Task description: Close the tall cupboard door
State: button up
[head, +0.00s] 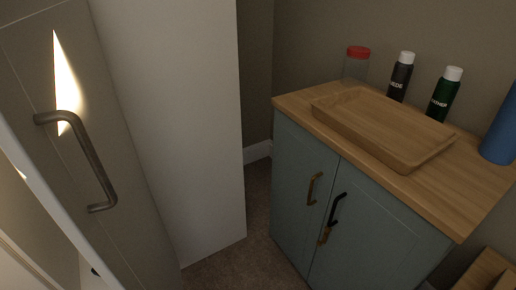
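The tall cupboard stands at the left in the head view. Its grey-green door (120,215) carries a long dark bar handle (92,165), and a bright patch of light falls on the door by the handle's upper end. A tall plain white panel (170,110) adjoins the door on the right and reaches down to the floor. I cannot tell from this view how far the door stands open. The cupboard's top is out of frame. My gripper is not in view.
A low blue-grey cabinet (378,222) with a wooden top stands at the right. On it are a wooden tray (380,125), a red-lidded jar (356,64), two white-capped bottles (401,78) and a blue cylinder (500,130). A strip of carpet (252,255) lies between cupboard and cabinet.

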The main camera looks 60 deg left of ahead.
aim_at(63, 129)
jog(key=u, duration=1.7)
jog(key=i, duration=0.45)
jog(key=u, duration=0.9)
jog(key=k, duration=0.35)
jog(key=u, duration=1)
